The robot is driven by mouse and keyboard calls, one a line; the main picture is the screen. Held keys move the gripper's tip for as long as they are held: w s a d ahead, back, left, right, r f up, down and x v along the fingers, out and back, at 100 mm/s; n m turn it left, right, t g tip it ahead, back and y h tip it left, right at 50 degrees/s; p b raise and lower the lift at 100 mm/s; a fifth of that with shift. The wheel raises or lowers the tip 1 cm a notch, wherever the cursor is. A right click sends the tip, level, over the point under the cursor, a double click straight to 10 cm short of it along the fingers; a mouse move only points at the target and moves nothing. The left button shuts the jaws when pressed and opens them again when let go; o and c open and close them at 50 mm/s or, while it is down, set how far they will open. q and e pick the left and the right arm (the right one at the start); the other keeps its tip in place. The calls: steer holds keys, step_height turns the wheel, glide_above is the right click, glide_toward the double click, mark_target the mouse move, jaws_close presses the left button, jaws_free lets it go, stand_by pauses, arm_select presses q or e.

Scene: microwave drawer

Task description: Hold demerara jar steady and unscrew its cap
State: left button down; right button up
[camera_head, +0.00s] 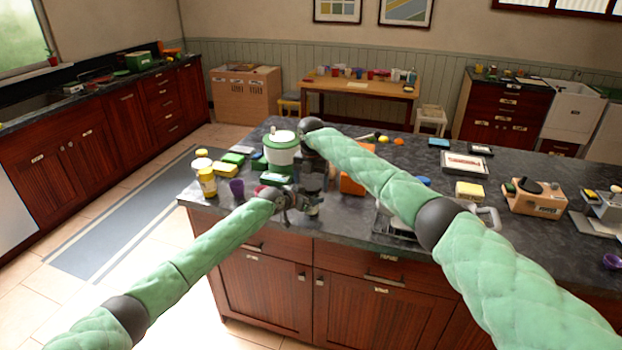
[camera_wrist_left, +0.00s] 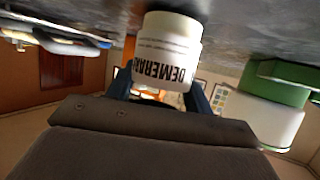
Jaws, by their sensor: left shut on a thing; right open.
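The demerara jar (camera_wrist_left: 168,50) is a white cylinder with dark lettering, seen in the left wrist view, which shows the counter at the top. My left gripper (camera_wrist_left: 160,92) is shut on the jar, with a dark blue finger on each side. In the head view the left gripper (camera_head: 300,200) is low over the island's front edge, and the jar is mostly hidden by the grippers. My right gripper (camera_head: 313,175) is open and points down just above the left one. The cap cannot be made out in either view.
A white canister with a green lid (camera_head: 282,150) stands close behind and left of the grippers. A purple cup (camera_head: 237,188) and a yellow jar (camera_head: 207,182) are to the left. An orange object (camera_head: 352,184) is close on the right. The dark counter (camera_head: 440,185) is cluttered.

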steer(key=shift+c, duration=0.4)
steer(key=c, duration=1)
steer(key=shift+n, duration=1.6)
arm_select(q)
steer(key=shift+a, duration=0.1)
arm_select(e)
steer(key=o, duration=1.1)
steer(key=shift+c, duration=0.2)
steer(key=shift+r, duration=0.1)
